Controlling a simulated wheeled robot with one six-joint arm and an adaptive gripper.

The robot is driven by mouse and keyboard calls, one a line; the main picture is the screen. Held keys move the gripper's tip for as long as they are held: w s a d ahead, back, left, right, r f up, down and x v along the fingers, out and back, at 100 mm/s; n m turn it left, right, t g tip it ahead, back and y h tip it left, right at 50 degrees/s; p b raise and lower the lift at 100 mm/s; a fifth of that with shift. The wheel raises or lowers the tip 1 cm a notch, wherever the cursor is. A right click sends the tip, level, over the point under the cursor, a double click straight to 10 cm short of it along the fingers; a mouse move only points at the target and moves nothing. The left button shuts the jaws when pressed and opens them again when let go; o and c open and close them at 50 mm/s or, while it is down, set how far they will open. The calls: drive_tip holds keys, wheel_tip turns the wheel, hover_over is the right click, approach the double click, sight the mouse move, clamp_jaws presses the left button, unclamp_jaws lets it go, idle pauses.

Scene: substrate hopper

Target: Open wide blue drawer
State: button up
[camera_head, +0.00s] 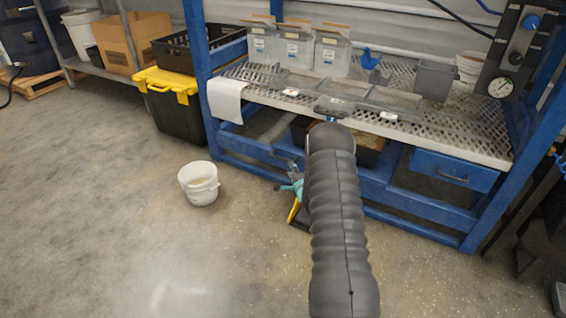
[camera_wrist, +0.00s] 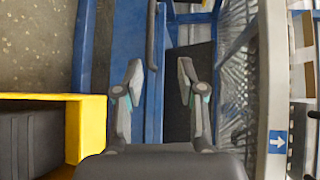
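My gripper (camera_head: 292,183) is mostly hidden behind my arm in the head view, low before the bench. In the wrist view my gripper (camera_wrist: 160,72) is open, its two fingers apart with nothing held between them. A blue front (camera_wrist: 105,45) lies ahead of the fingers, with a long dark handle bar (camera_wrist: 151,34) whose near end is close to the left fingertip. I cannot tell whether they touch. A blue drawer (camera_head: 453,172) with a dark handle appears shut under the bench's right side. Any wider drawer behind my arm is hidden in the head view.
The blue bench (camera_head: 484,138) has a perforated top carrying bins and bags. A white bucket (camera_head: 200,187) stands on the floor left of my arm. A black tote with yellow lid (camera_head: 165,95) stands at the bench's left. The front-left floor is clear.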

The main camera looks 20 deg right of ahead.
sight(284, 160)
drive_tip(key=shift+m, duration=0.3)
drive_tip(key=x, duration=0.4)
drive_tip(key=f+b+x, duration=0.1)
drive_tip(key=x, duration=0.4)
drive_tip(key=b+x, duration=0.1)
drive_tip(key=x, duration=0.3)
drive_tip(key=shift+w+d+f, duration=0.1)
drive_tip(key=shift+w+f, duration=0.1)
drive_tip(key=shift+f, duration=0.3)
drive_tip(key=shift+t, duration=0.3)
clamp_jaws()
